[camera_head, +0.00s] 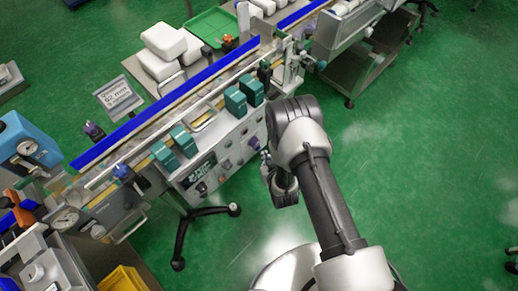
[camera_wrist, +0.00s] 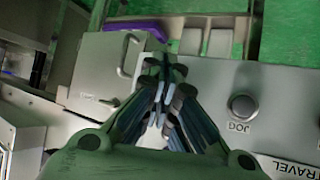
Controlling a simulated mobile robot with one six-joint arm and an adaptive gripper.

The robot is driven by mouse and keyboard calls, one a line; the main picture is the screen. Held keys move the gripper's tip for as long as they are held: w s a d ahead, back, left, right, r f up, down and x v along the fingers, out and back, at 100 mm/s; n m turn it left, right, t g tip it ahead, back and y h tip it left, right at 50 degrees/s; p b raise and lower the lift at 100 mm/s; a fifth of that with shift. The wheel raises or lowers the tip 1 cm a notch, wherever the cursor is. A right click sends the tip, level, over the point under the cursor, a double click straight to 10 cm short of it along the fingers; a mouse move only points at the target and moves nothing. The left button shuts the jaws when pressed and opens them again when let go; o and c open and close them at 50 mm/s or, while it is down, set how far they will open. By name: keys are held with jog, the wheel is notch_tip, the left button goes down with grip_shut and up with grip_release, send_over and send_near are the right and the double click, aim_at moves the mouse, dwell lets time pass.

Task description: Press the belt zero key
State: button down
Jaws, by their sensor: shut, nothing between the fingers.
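The machine's control panel (camera_head: 225,158) is on the conveyor's near side, with a small dark display (camera_head: 200,169) and several knobs and buttons. I cannot read any key as belt zero in either view. In the wrist view a round grey button (camera_wrist: 242,105) sits on a pale panel above the label JOG, and part of the word TRAVEL shows at the lower right. My gripper (camera_wrist: 165,82) is shut and empty, left of the JOG button and over the panel's left part, hiding some of it. In the head view my gripper (camera_head: 266,165) is just right of the panel, partly hidden by my arm.
The conveyor with a blue rail (camera_head: 165,103) runs diagonally behind the panel. Teal blocks (camera_head: 236,101) stand along its front. White packs (camera_head: 165,45) and a green tray (camera_head: 212,27) are behind. A black stand foot (camera_head: 178,264) is below. Green floor at right is open.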

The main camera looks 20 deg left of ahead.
jog(key=shift+a, duration=0.15)
jog(key=shift+w+a, duration=0.15)
jog(key=shift+a, duration=0.1)
jog(key=shift+w+a+b, duration=0.2)
jog(key=shift+a+b, duration=0.15)
jog(key=shift+a, duration=0.05)
dwell(0.8)
jog(key=shift+d, duration=0.15)
jog(key=shift+s+d, duration=0.35)
jog(key=shift+d, duration=0.3)
jog(key=shift+s+d+p, duration=0.25)
jog(key=shift+s+d, duration=0.1)
jog(key=shift+d, duration=0.4)
jog(key=shift+s+d+p, duration=0.25)
jog(key=shift+s+d, duration=0.05)
jog(key=shift+d, duration=0.5)
jog(key=shift+s+d+p, duration=0.25)
jog(key=shift+s+d, duration=0.1)
jog(key=shift+d, duration=0.4)
